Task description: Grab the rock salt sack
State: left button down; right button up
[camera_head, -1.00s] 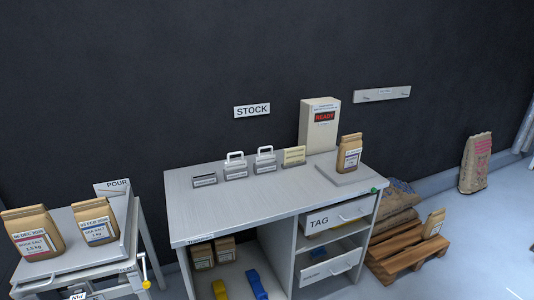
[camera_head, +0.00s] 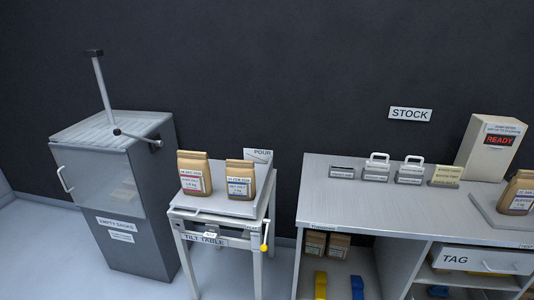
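The rock salt sack (camera_head: 195,174) is a brown paper sack with a pink-banded label. It stands upright on the left part of the tilt table's top (camera_head: 212,205). A second brown sack (camera_head: 240,180), labelled sea salt in the earlier frame, stands to its right with a small gap between them. Neither of my grippers is in view, and nothing is touching the sacks.
A grey cabinet (camera_head: 145,240) with a clear front and an upright lever stands left of the tilt table. A yellow-handled crank (camera_head: 265,235) hangs at the table's right side.

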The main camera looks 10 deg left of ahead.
aim_at(195, 171)
jog(key=i+j+u, duration=0.4)
jog(key=i, duration=0.4)
jog(key=i+j+u, duration=0.35)
jog(key=i, duration=0.55)
jog(key=i+l+u, duration=0.15)
jog(key=i+u, duration=0.25)
jog(key=i, duration=0.45)
